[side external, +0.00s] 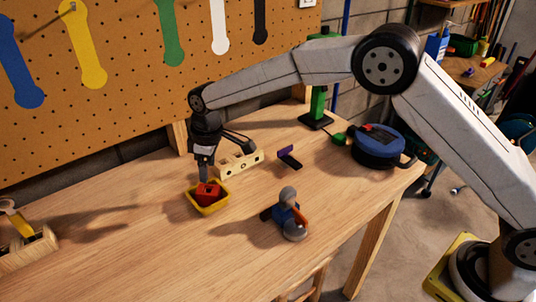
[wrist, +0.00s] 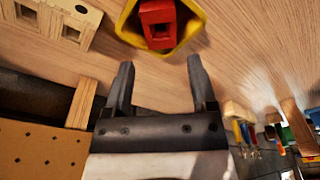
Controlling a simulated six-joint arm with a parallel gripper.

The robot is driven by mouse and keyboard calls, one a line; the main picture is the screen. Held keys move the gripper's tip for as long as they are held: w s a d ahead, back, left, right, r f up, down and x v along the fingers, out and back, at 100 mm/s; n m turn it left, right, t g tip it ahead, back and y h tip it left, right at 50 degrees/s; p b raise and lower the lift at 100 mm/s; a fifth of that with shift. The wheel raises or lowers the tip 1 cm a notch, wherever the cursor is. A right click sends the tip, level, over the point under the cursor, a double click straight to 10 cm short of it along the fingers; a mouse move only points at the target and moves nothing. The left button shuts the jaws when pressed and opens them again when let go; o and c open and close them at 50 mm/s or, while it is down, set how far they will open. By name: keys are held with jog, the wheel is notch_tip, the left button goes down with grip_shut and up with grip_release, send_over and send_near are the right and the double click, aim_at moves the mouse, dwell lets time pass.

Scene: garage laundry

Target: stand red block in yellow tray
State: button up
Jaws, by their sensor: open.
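The yellow tray (side external: 213,209) sits on the wooden workbench, left of the bench's middle. The red block (side external: 208,190) is inside it, its top rising to about the rim or slightly above. In the wrist view the tray (wrist: 190,42) and red block (wrist: 158,14) are at the top edge, partly cut off; a dark recess shows in the block. I cannot tell whether the block stands upright or leans. My gripper (side external: 204,172) is above the tray's back side, pointing down. In the wrist view its fingers (wrist: 160,66) are apart and empty, with the block beyond their tips.
A wooden block with holes (side external: 240,164) stands close behind the tray. A purple and black item (side external: 289,158) and a blue-orange tool with grey ends (side external: 287,215) lie to the right. A blue round device (side external: 377,147) is farther right.

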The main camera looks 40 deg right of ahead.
aim_at(214, 189)
jog(key=shift+s+d+r, duration=0.1)
jog(key=shift+d+r, duration=0.05)
jog(key=shift+r, duration=1.45)
jog(key=s+d+m+t, duration=0.1)
jog(key=s+d+m, duration=0.4)
jog(key=s+d, duration=0.7)
jog(key=s+d+f+m, duration=0.1)
jog(key=s+d+m, duration=0.1)
jog(key=s+d, duration=0.3)
jog(key=s+d+f+m+h, duration=0.1)
jog(key=s+d, duration=0.4)
jog(key=s, duration=0.5)
jog(key=shift+f+m+t, duration=0.3)
jog(key=shift+f+m, duration=0.05)
jog(key=shift+m, duration=0.15)
